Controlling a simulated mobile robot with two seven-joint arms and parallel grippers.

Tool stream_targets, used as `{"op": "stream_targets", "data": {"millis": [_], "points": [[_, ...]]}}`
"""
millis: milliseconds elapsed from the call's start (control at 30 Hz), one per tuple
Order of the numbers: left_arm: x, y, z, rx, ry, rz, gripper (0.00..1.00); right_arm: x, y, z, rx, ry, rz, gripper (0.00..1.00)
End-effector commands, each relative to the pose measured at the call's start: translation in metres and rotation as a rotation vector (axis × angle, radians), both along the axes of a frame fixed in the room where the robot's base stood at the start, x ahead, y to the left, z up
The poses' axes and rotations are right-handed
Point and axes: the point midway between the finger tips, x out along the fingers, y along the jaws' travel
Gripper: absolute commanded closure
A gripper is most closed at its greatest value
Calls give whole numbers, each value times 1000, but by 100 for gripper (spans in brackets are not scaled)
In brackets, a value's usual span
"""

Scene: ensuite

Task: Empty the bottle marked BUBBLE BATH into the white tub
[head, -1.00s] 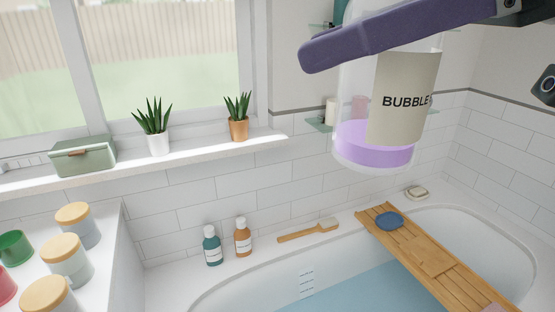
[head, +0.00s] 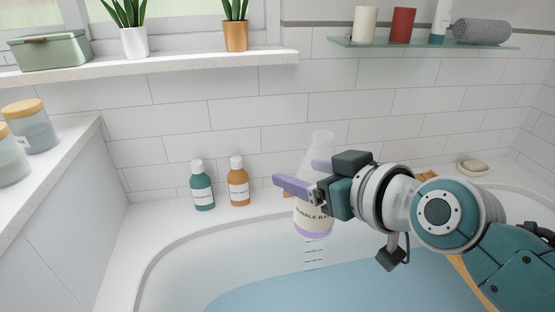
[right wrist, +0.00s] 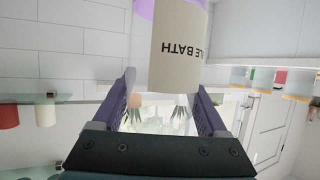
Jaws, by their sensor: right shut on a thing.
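In the right wrist view the bottle's label (right wrist: 178,50) shows upside down between the two fingers (right wrist: 165,100). Blue water (head: 330,288) lies in the tub below. My left gripper is not in view.
A teal bottle (head: 203,188) and an orange bottle (head: 239,184) stand on the tub's back ledge. A wooden bath tray is mostly hidden behind my right arm. A glass shelf (head: 425,44) hangs on the back wall; a soap dish (head: 472,168) sits at right.

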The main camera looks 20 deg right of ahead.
Motion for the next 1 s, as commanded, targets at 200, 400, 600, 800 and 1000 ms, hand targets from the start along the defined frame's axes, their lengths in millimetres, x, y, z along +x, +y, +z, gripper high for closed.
{"op": "stream_targets", "data": {"millis": [200,400,600,800,1000], "points": [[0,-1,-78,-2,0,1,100,-26,17,-141,1,8,-82,89],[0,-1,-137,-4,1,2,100,-62,33,-245,-4,7,-136,89],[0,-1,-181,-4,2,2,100,-98,43,-316,-2,3,-179,89],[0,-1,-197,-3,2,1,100,-117,47,-343,0,-2,-199,89],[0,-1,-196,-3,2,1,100,-120,48,-344,1,-4,-203,89]]}}
